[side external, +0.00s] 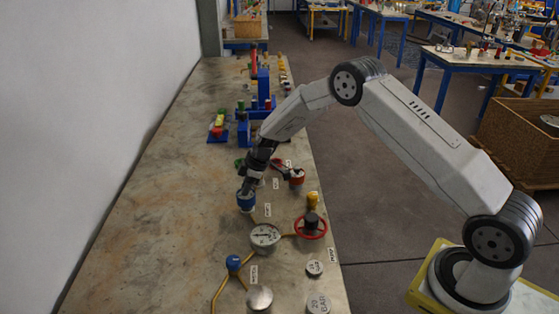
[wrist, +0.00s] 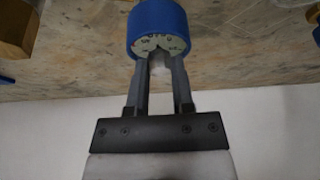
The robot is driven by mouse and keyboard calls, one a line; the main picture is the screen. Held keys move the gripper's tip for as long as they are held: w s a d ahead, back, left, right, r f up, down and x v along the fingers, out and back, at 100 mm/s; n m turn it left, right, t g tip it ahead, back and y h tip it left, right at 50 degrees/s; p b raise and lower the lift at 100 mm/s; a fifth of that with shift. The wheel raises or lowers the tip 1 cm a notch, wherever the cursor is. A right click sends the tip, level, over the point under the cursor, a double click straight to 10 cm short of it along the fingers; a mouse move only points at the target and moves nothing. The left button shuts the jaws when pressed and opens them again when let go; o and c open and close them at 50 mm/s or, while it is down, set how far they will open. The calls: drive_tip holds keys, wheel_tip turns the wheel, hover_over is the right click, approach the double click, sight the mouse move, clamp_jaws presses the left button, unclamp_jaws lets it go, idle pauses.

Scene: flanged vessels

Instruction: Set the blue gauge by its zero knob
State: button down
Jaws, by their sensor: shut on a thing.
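The blue gauge (side external: 246,204) stands on the bench at the end of my arm. In the wrist view, the blue gauge (wrist: 157,15) shows its blue casing and part of a pale dial with dark marks. My gripper (side external: 247,187) reaches down onto the gauge's face. In the wrist view, my gripper (wrist: 160,58) has its two fingers close together at the dial, with a small pale piece between them, seemingly the zero knob (wrist: 159,61). The fingers hide most of the knob and part of the dial, and the reading cannot be made out.
A red-bodied gauge (side external: 296,176) sits right of my gripper. Blue blocks (side external: 264,113) stand behind. The bench's left side is bare beside the wall.

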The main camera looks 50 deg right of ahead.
drive_tip(key=shift+n+g, duration=0.4)
drive_tip(key=shift+n, duration=0.6)
drive_tip(key=shift+c, duration=2.3)
unclamp_jaws()
drive_tip(key=shift+y, duration=0.3)
drive_tip(key=v, duration=0.7)
drive_tip(key=shift+d+r, duration=0.15)
drive_tip(key=shift+r, duration=0.2)
drive_tip(key=shift+s, duration=0.2)
